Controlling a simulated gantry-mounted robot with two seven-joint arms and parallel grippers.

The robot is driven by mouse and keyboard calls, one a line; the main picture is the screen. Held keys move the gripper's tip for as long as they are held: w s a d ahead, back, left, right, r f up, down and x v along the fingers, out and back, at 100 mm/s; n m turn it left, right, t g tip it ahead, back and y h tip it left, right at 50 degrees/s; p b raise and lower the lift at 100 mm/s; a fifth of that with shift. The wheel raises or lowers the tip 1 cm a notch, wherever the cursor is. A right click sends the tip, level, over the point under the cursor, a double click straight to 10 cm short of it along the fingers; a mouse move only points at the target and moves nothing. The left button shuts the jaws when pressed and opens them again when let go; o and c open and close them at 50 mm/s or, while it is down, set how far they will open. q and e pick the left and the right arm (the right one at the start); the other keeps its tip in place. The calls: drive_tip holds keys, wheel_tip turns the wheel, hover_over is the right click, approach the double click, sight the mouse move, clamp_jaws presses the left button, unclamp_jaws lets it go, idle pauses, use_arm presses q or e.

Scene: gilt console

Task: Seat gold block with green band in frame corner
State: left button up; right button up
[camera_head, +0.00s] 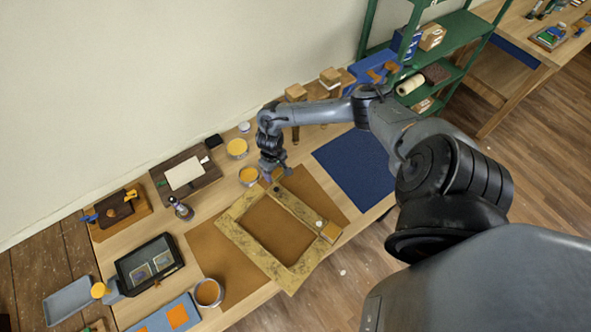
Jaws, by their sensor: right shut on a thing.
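The gilt frame (237,238) lies flat and tilted on a brown mat (205,244), its opening showing brown. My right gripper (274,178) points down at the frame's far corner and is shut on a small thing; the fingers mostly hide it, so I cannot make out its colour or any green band. I cannot tell whether it touches the frame. My left gripper is not in view.
A blue mat (356,170) lies right of the frame. A dark case (148,263), a brown cup (208,293) and a dark bottle (181,209) stand left. Green shelving (455,32) stands behind my right arm.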

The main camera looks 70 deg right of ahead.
sight(266, 182)
drive_tip(key=w, duration=0.1)
drive_tip(key=w+r, duration=0.1)
drive_tip(key=w+a, duration=0.1)
drive_tip(key=shift+w+a+r, duration=0.1)
drive_tip(key=shift+w+r, duration=0.05)
drive_tip(key=shift+r, duration=0.1)
drive_tip(key=shift+w+f+b, duration=0.3)
drive_tip(key=shift+f+b, duration=0.65)
drive_tip(key=shift+b, duration=0.65)
wheel_tip(266, 182, down, 4)
drive_tip(key=b, duration=0.5)
drive_tip(key=shift+r, duration=0.1)
drive_tip(key=shift+f, duration=0.6)
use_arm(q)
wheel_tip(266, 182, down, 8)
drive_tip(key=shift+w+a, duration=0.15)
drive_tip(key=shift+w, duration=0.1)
use_arm(e)
drive_tip(key=shift+f, duration=0.25)
